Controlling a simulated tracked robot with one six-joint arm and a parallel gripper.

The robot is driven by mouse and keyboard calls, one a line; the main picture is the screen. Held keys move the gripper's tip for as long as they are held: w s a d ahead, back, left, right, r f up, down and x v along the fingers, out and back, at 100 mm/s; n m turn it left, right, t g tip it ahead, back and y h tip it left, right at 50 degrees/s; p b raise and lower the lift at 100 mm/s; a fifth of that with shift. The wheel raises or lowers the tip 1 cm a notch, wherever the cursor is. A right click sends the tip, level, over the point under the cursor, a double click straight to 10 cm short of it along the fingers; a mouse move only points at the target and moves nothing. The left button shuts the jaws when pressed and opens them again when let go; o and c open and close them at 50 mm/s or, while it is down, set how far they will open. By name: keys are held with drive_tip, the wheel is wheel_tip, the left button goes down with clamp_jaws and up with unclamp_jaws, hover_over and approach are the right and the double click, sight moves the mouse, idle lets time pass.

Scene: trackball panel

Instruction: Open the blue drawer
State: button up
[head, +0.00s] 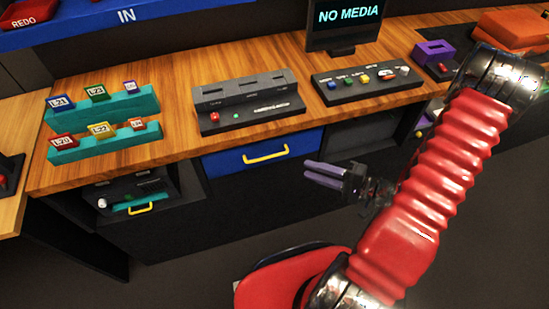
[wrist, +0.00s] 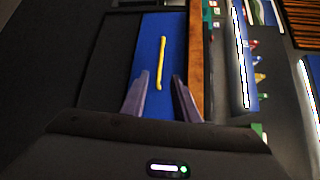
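The blue drawer (head: 235,160) sits shut under the wooden desk, its front near flush with the dark cabinet. Its yellow bar handle (head: 266,154) runs across the front. In the wrist view the blue drawer front (wrist: 148,42) and the yellow handle (wrist: 161,62) lie ahead, the handle upright in the picture and between the lines of the two fingers. My gripper (head: 312,174) has purple fingers, spread apart and empty, to the right of the handle in the head view and apart from it. In the wrist view my gripper (wrist: 160,88) is open with nothing between the fingers.
The wooden desk (head: 185,75) holds a grey slotted console (head: 248,101), a button panel (head: 366,83) and teal racks with labelled blocks (head: 104,107). A screen (head: 345,22) reads NO MEDIA. A dark compartment with a smaller yellow handle (head: 140,209) is at the left. Floor before the drawer is clear.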

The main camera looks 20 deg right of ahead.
hover_over(274, 159)
drive_tip(key=s+a, duration=0.1)
drive_tip(key=s, duration=0.3)
drive_tip(key=shift+f, duration=1.05)
drive_tip(key=shift+s+a, duration=0.1)
drive_tip(key=shift+a, duration=0.1)
drive_tip(key=shift+c, duration=0.4)
drive_tip(key=c, duration=0.6)
clamp_jaws()
drive_tip(key=shift+s, duration=0.1)
